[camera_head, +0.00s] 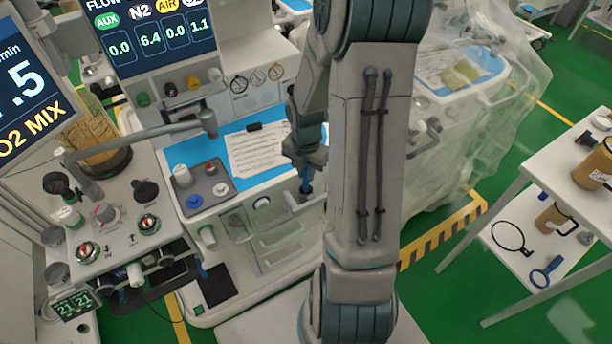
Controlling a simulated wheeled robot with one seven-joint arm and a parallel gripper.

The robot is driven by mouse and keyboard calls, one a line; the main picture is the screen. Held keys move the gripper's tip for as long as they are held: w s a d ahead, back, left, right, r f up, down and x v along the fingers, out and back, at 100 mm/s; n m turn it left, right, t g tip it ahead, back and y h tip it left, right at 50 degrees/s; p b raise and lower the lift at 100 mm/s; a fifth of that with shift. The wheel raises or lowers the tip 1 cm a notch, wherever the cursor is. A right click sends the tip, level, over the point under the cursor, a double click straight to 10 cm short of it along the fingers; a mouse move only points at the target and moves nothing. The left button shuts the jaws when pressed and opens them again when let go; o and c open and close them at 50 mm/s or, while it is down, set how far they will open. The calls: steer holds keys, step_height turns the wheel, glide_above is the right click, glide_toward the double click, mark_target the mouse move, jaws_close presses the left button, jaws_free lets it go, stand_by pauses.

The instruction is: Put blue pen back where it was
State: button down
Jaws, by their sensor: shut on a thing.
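The blue pen (305,181) hangs upright below my gripper (304,165), which is shut on it. My gripper and the pen are at the right edge of the cart's blue work surface (207,147), right of the paper sheet. Whether the pen tip touches anything is unclear. The white printed sheet (258,153) lies on the blue surface, with a small black clip (254,127) at its top edge. My arm's large links cover the area right of the gripper.
A grey knob panel (202,184) stands left of the sheet. A jointed grey tube arm (150,135) reaches over the cart's left side. A plastic-draped cart (470,110) stands behind my arm. A white shelf table (560,150) is at the right, with green floor between.

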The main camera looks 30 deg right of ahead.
steer(key=shift+f, duration=1.1)
steer(key=shift+f, duration=0.1)
steer(key=shift+f, duration=0.15)
steer(key=c, duration=1.7)
jaws_free()
